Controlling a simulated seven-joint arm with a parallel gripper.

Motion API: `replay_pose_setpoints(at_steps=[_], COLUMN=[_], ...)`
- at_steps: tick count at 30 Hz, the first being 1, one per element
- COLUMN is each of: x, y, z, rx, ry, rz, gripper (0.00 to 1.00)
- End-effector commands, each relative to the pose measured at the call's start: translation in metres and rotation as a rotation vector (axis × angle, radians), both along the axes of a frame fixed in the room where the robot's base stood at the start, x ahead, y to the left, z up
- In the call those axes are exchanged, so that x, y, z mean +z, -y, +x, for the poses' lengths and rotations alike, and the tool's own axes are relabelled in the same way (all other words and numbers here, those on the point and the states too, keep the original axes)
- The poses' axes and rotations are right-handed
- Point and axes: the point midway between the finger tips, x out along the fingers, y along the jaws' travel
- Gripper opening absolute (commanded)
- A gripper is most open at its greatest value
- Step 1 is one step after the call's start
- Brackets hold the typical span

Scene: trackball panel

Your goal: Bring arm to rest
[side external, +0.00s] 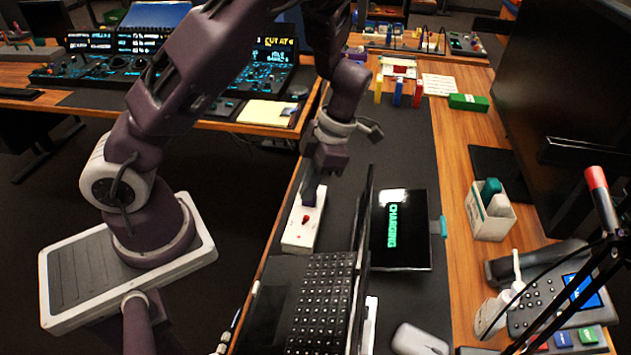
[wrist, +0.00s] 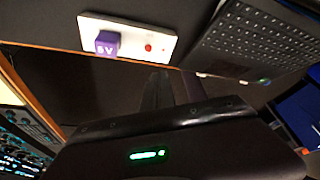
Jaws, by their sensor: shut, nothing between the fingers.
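A white panel (side external: 301,235) lies on the dark desk mat, left of the open laptop. It has a small red round part (side external: 305,218) on top, which also shows in the wrist view (wrist: 148,48). A purple block marked 5V (wrist: 107,43) sits near one end of the panel in the wrist view. My gripper (side external: 322,170) is above the far end of the panel, pointing down. In the wrist view its dark fingers (wrist: 172,88) are shut and empty, beside the panel's edge. The side view does not clearly show how far the fingertips are from the panel.
A laptop (side external: 320,290) stands close to the panel, its raised screen to the right. Behind it are a tablet reading CHARGING (side external: 400,230), a white mouse (side external: 418,340), a desk phone (side external: 550,295) and a white holder (side external: 490,212). The mat's far part is mostly clear.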

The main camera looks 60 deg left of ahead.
Motion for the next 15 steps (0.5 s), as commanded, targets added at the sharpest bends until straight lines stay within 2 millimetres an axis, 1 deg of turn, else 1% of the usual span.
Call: replay_pose_setpoints(at_steps=[1,3,6,15], x=[0.005,0.01,0.014,0.015], y=[0.002,0.006,0.008,0.008], z=[0.005,0.01,0.013,0.013], rx=[-0.003,-0.002,0.0,-0.001], ry=[0.003,0.002,0.001,0.001], rz=[0.0,0.001,0.0,-0.002], gripper=[0.0,0.0,0.0,0.0])
